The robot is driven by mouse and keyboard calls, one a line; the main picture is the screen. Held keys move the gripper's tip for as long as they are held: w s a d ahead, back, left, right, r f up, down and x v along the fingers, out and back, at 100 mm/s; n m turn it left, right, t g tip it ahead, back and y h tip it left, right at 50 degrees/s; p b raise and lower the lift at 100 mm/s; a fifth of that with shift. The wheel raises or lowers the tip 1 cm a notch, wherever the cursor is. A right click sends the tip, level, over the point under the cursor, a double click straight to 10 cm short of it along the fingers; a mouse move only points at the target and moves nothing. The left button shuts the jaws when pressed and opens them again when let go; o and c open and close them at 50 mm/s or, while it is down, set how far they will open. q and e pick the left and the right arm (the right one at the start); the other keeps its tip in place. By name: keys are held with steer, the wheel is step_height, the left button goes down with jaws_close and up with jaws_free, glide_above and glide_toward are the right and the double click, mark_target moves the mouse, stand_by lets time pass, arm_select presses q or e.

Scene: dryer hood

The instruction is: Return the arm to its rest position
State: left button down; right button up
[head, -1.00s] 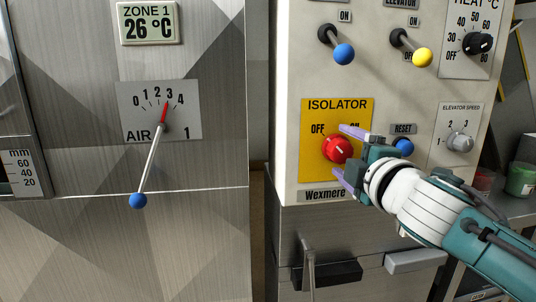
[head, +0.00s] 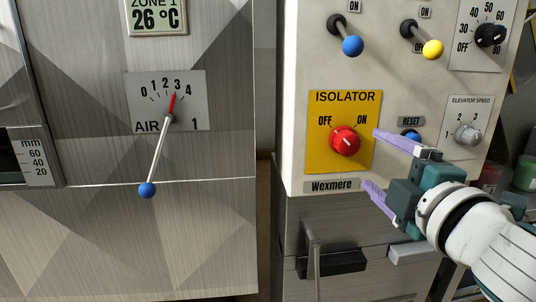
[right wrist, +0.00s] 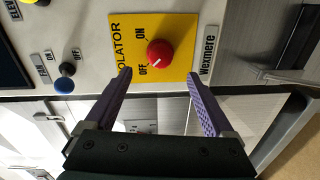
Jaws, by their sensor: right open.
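My right gripper (head: 370,160) is open and empty, to the right of the red isolator knob (head: 345,141) and apart from it. My right arm comes in from the lower right. My left gripper is not in view.
A blue reset button (head: 410,135) is partly behind the upper finger. Blue (head: 352,46) and yellow (head: 433,49) ball levers stick out above. A handle (head: 332,263) juts out below the panel. The air lever (head: 158,155) is on the left metal panel.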

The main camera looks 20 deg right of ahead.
steer(key=s+a+r+m+g+y+p, duration=0.1)
steer(key=s+a+m+g+p, duration=0.35)
steer(key=s, duration=0.35)
steer(key=s+a+m+g+y+p, duration=0.25)
steer(key=s+m+g+p, duration=0.2)
steer(key=s, duration=0.35)
steer(key=s+a+r+m+g+y+p, duration=0.1)
steer(key=s+a+m+g+p, duration=0.3)
steer(key=s, duration=0.4)
step_height(320, 180, up, 37)
steer(key=p, duration=3.8)
steer(key=shift+a+n, duration=0.3)
steer(key=shift+n, duration=0.1)
